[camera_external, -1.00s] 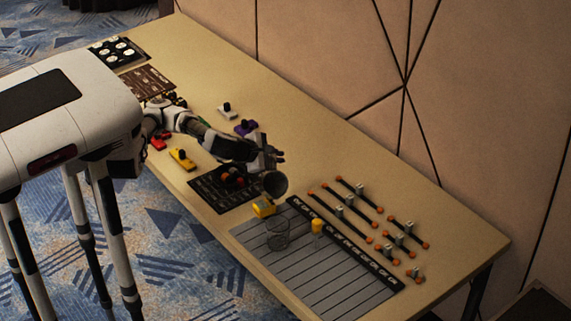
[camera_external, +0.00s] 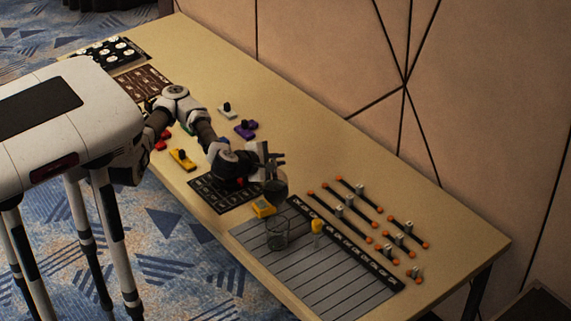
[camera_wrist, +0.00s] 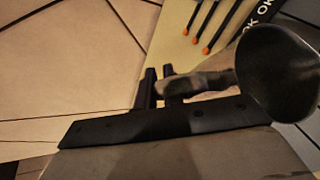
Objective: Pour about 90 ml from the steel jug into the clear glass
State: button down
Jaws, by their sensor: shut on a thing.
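The steel jug (camera_external: 275,191) is dark grey and hangs above the table, just behind the clear glass. In the wrist view the jug (camera_wrist: 282,75) is at the right, with its wide round mouth toward the camera. My gripper (camera_external: 272,160) is shut on the jug's handle; its fingers (camera_wrist: 158,88) show in the wrist view with the handle (camera_wrist: 205,84) between them. The clear glass (camera_external: 278,236) stands on the striped grey panel. The jug's bottom edge is close to the glass rim; I cannot tell the exact gap, any stream or the liquid level.
A yellow block (camera_external: 263,208) sits left of the glass, and a yellow cylinder (camera_external: 317,227) right of it. Several sliders with orange ends (camera_external: 345,208) lie at the right.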

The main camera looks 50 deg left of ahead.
aim_at(278, 176)
jog(key=shift+s+d+m+t+y+b, duration=0.3)
jog(key=shift+d+t+b, duration=0.1)
jog(key=shift+d+b, duration=0.1)
jog(key=shift+s+d+r+m+t+p, duration=0.15)
jog(key=shift+s+d+r+m+t, duration=0.15)
jog(key=shift+d, duration=0.2)
jog(key=shift+s+d+r+m+t+p, duration=0.1)
jog(key=shift+s+d+r+m+p, duration=0.1)
jog(key=shift+s+d, duration=0.25)
dwell(1.1)
jog(key=shift+d+r+y, duration=0.1)
jog(key=shift+d+y, duration=0.05)
jog(key=shift+y, duration=0.15)
jog(key=shift+w+r+t+b, duration=0.1)
jog(key=shift+r+t+b, duration=0.1)
jog(key=shift+t+b, duration=0.15)
dwell(0.4)
jog(key=shift+a, duration=0.2)
jog(key=shift+w+a+f+p, duration=0.15)
jog(key=shift+a+f+p, duration=0.05)
jog(key=shift+f+p, duration=0.15)
jog(key=shift+w+a+g, duration=0.2)
jog(key=shift+g, duration=0.25)
